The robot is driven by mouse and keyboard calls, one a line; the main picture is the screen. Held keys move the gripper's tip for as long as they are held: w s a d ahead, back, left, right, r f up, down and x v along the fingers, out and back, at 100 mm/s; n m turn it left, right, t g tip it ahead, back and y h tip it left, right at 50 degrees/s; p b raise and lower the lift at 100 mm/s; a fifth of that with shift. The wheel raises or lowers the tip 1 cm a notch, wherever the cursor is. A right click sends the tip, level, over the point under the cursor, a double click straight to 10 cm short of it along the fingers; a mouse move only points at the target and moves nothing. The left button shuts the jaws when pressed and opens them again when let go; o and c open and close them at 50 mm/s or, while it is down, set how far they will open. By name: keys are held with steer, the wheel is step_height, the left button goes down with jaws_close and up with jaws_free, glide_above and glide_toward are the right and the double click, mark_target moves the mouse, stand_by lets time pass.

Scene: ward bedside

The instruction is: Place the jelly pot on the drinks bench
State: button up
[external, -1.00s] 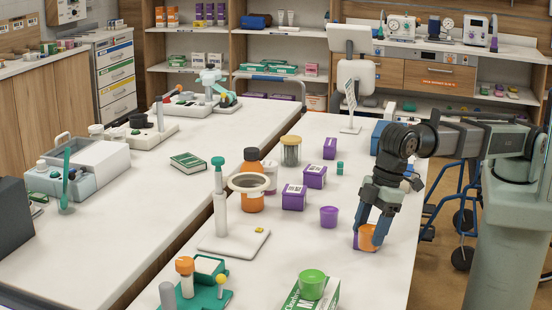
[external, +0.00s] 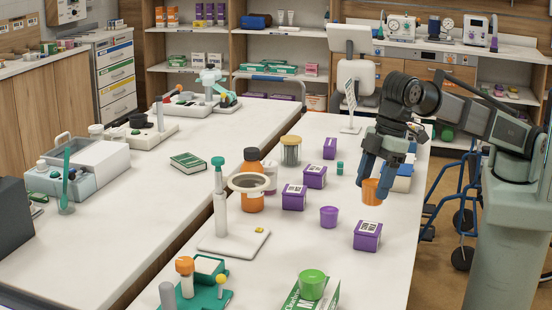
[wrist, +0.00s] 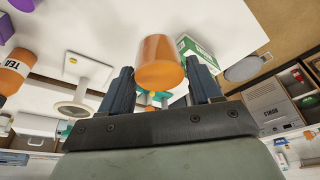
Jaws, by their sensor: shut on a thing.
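My gripper (external: 370,183) points down over the right bench (external: 330,270). It is shut on an orange pot (external: 375,193), which also shows between the two dark fingers in the wrist view (wrist: 160,62). The pot looks raised above the bench top. A purple pot (external: 329,216) stands on the right bench, and a green pot (external: 312,284) sits on a green-and-white box at the front. No label shows which pot is jelly. A long left bench (external: 130,210) runs beside the right one across a narrow gap; no sign marks either as the drinks bench.
Purple boxes (external: 367,235) stand near my gripper. An orange bottle (external: 252,201), a glass jar (external: 291,151) and a white ring stand (external: 235,240) line the right bench's left side. The left bench has clear room in its middle, near a green box (external: 188,162).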

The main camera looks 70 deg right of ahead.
steer(key=w+d+m, duration=0.1)
steer(key=w+d, duration=0.6)
steer(key=w, duration=0.5)
steer(key=w+d+m, duration=0.2)
steer(key=w+d, duration=0.6)
steer(key=w, duration=0.4)
steer(key=w+d+m+h, duration=0.1)
steer(key=w+d, duration=0.7)
steer(key=w, duration=0.5)
steer(key=shift+w+d+r+m+t, duration=0.1)
steer(key=shift+r+m+t, duration=0.05)
steer(key=shift+m+t, duration=0.25)
steer(key=w+d+m, duration=0.1)
steer(key=w+d, duration=0.6)
steer(key=d, duration=0.7)
steer(key=w+d+m+h, duration=0.1)
steer(key=w+d+m, duration=0.1)
steer(key=w+d, duration=0.8)
steer(key=w+d+m, duration=0.1)
steer(key=w+d, duration=0.3)
steer(key=d, duration=1.3)
steer(key=shift+s+a+f, duration=0.1)
steer(key=shift+f, duration=3.8)
steer(key=shift+s+a+f, duration=0.1)
steer(key=shift+f, duration=3.8)
steer(key=shift+f, duration=0.1)
steer(key=o, duration=1.1)
